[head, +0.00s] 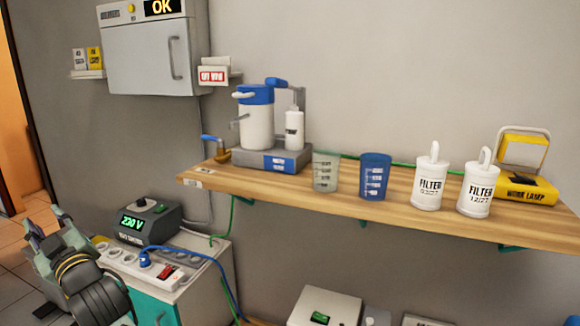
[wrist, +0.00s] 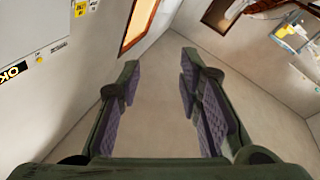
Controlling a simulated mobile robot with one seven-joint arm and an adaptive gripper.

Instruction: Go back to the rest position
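My gripper (wrist: 158,100) shows in the wrist view with its two purple-padded fingers spread wide apart. Nothing is between them; only bare wall shows there. In the head view, part of my arm and gripper (head: 45,238) is at the lower left, left of the white cabinet and below the shelf. It touches no object that I can make out. The lower part of my arm is cut off by the frame edge.
A wooden shelf (head: 335,204) holds a blue and white device (head: 257,118), two cups, two filter bottles (head: 430,183) and a yellow work lamp (head: 525,188). A 230 V unit (head: 147,222) and a power strip (head: 140,264) stand on the cabinet near my arm. A breaker box (head: 150,55) hangs above.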

